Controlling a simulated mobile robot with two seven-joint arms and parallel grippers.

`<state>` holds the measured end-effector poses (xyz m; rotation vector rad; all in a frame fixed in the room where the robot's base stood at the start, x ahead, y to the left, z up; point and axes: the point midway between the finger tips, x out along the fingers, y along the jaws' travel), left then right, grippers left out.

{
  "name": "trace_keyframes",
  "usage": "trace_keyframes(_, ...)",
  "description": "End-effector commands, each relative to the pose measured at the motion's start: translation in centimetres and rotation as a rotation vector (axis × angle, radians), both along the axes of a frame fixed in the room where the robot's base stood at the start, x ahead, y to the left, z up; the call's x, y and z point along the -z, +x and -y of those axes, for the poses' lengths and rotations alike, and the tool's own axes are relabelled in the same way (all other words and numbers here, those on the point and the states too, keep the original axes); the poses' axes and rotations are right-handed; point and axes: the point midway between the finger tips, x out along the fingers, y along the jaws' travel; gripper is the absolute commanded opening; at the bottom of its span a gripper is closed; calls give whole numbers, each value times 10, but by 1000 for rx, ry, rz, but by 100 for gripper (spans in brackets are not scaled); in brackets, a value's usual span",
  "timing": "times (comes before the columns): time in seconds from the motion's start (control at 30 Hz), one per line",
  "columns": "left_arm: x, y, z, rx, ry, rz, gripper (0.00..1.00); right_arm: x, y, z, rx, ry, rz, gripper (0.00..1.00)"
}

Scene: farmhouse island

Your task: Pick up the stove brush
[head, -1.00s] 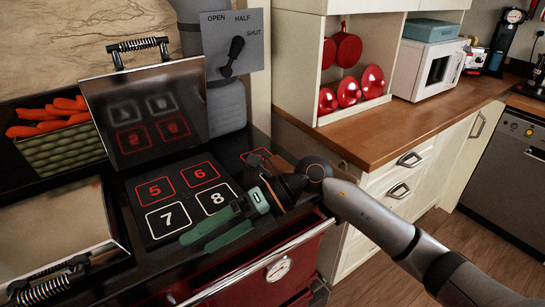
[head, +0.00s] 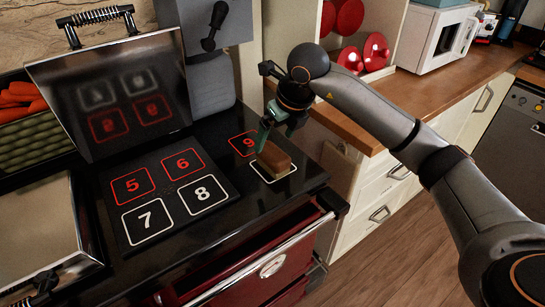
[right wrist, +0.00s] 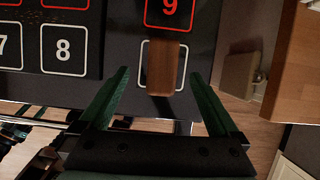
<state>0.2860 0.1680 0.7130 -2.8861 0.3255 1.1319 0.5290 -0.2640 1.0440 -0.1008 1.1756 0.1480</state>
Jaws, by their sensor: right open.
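The stove brush (head: 273,158) is a brown, wood-coloured block. It lies on the black stove top at the right end, over a white-outlined square just in front of the red 9. My right gripper (head: 266,131), with green fingers, is above and just behind the brush in the head view. In the right wrist view the brush (right wrist: 161,72) lies between the lines of the two open fingers (right wrist: 160,76), and nothing is gripped. The brush covers most of the number in its square. My left gripper is not in view.
A raised shiny lid (head: 110,95) stands at the left behind numbered squares 5 to 8 (head: 170,195). A grey lever panel (head: 215,25) is behind. The stove's front rail (head: 265,262) runs along the near edge. A wooden counter (head: 350,125) lies to the right.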

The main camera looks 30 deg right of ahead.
Motion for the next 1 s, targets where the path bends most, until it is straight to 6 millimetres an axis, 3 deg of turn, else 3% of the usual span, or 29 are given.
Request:
trace_keyframes(0.53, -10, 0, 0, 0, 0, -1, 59, 58, 17, 1, -2, 3, -2, 98)
trace_keyframes(1.0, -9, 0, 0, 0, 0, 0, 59, 62, 19, 2, -3, 1, 0, 98)
